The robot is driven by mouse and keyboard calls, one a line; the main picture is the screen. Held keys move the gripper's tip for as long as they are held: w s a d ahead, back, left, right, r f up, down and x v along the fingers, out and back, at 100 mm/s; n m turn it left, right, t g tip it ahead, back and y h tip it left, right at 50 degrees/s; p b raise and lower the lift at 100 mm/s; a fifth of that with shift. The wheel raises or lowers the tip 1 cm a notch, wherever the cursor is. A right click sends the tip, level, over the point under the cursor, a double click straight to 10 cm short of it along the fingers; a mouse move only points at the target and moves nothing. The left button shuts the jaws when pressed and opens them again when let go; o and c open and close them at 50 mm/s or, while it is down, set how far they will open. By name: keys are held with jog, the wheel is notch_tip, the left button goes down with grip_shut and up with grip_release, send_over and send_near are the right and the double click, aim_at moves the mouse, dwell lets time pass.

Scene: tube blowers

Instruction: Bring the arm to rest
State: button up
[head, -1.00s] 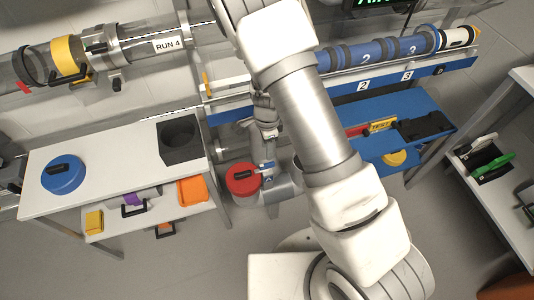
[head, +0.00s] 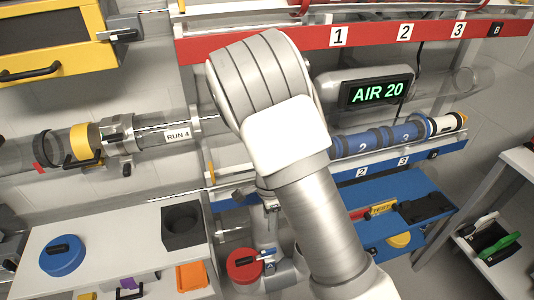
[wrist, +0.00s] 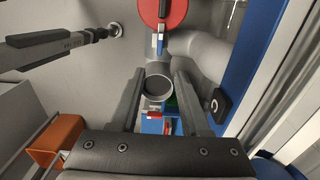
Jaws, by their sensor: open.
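My arm (head: 318,225) rises through the middle of the head view, its rounded elbow up near the tube line. My gripper (wrist: 155,92) shows in the wrist view with its two dark fingers apart and nothing held between them. Beyond the fingers is the round open end of a grey pipe (wrist: 158,84); I cannot tell how far off it is. A red round lid (wrist: 162,12) lies farther up in the wrist view. In the head view the gripper is mostly hidden by my arm.
The white table (head: 105,232) at left holds a blue lid (head: 62,255) and a dark block (head: 183,224). An orange tray (wrist: 55,140) is left of my gripper. The AIR 20 display (head: 378,93) and blue tubes (head: 375,142) are right of my arm.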

jog(key=s+d+r+n+t+y+p, duration=0.1)
jog(key=s+r+n+p, duration=0.1)
jog(key=r, duration=0.6)
jog(key=s+d+r+n+y+p, duration=0.1)
jog(key=d+r+n+p, duration=0.1)
jog(key=r, duration=0.7)
jog(key=s+d+r+n+t+p, duration=0.1)
jog(key=s+r+n+p, duration=0.15)
jog(key=r, duration=0.55)
jog(key=s+d+r+n+t+p, duration=0.1)
jog(key=s+d+r+n, duration=0.1)
jog(key=s+r, duration=0.2)
jog(key=s+d+r+n+t+h+p, duration=0.1)
jog(key=s+d+r+n+p, duration=0.1)
jog(key=r, duration=0.6)
jog(key=s+d+r+n+t+h+p, duration=0.1)
jog(key=s+d+r+n, duration=0.3)
jog(key=s+r, duration=0.2)
jog(key=shift+s+d+t+p, duration=0.25)
jog(key=shift+s+t+p, duration=0.1)
jog(key=shift+s, duration=0.25)
jog(key=shift+r+n, duration=0.1)
jog(key=shift+n, duration=0.15)
